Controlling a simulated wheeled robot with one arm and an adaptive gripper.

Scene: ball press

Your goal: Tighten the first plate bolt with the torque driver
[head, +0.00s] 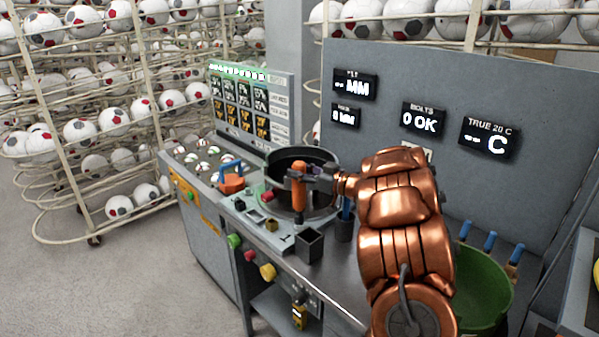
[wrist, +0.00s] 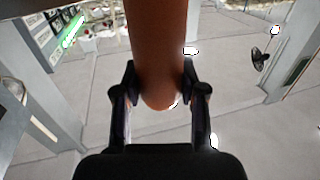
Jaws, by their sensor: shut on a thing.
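The torque driver (head: 299,198) has an orange handle and stands roughly upright in my gripper (head: 303,173), over the workbench. In the wrist view its handle (wrist: 158,50) sits between the two dark fingers of my gripper (wrist: 159,82), which touch it on both sides. The driver's lower tip is hard to make out. The dark round press bowl (head: 290,154) is just behind the gripper, and a dark round base shows below it. I cannot make out the plate bolts. The bolts display (head: 423,120) reads "0 OK".
A small dark open box (head: 309,245) stands at the bench's front edge, right of several coloured knobs. An orange item with a blue handle (head: 231,180) is to the left. A green bowl (head: 485,290) is at the right. Ball racks (head: 150,70) stand behind; the floor at left is clear.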

